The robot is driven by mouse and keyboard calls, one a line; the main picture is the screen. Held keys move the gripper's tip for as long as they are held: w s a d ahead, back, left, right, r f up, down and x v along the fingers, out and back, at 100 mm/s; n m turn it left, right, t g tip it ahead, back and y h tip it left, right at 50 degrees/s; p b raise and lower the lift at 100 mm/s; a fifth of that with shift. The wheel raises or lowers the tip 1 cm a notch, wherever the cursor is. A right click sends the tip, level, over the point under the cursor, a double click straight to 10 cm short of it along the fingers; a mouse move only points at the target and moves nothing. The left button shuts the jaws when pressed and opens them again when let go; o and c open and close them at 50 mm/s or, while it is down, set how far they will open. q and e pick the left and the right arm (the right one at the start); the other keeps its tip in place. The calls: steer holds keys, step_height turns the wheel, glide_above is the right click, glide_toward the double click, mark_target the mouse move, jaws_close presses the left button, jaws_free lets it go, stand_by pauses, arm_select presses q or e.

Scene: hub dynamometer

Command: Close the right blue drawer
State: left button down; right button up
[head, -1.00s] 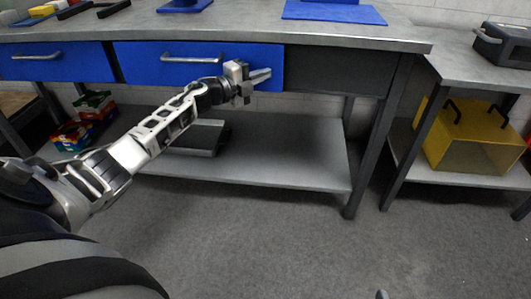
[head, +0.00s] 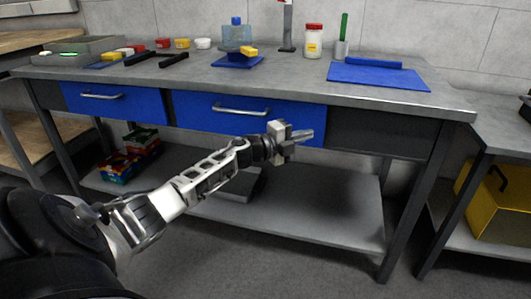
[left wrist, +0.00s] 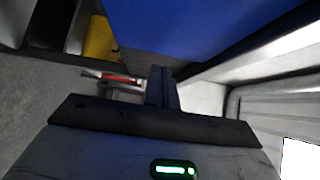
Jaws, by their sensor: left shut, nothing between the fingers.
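The right blue drawer (head: 215,116) is under the workbench top, with a silver bar handle (head: 240,110) on its front. Its front looks about level with the bench edge; I cannot tell whether a small gap is left. My left gripper (head: 303,135) is shut and empty, in front of the lower right part of this drawer front. I cannot tell whether it touches it. In the left wrist view a large blue panel (left wrist: 185,28) fills the top, close beyond the fingers (left wrist: 160,88). My right gripper is not in view.
The left blue drawer (head: 135,108) sits beside it and looks closed. The benchtop (head: 290,90) carries a blue mat (head: 375,80), a jar (head: 313,45) and small parts. A lower shelf (head: 330,205) runs below. A yellow box (head: 490,205) stands at right.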

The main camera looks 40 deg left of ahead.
arm_select(q)
steer(key=p+v, duration=0.1)
steer(key=v, duration=1)
steer(key=shift+d, duration=0.35)
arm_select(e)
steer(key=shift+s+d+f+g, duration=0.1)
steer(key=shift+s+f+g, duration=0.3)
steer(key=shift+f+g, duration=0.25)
arm_select(q)
steer(key=shift+s, duration=0.1)
steer(key=s+d+n+g+p, duration=0.2)
steer(key=s+d+n+p, duration=0.4)
steer(key=d, duration=0.4)
steer(key=s+d+r+n+g+y+p, duration=0.1)
steer(key=s+d+n+g+p, duration=0.1)
steer(key=s+d+n+p, duration=0.4)
steer(key=s+d+r+n+g+y+p, duration=0.1)
steer(key=s+d+n+p, duration=0.6)
steer(key=d, duration=0.8)
steer(key=s+g, duration=0.1)
steer(key=s, duration=0.1)
steer(key=shift+s, duration=0.3)
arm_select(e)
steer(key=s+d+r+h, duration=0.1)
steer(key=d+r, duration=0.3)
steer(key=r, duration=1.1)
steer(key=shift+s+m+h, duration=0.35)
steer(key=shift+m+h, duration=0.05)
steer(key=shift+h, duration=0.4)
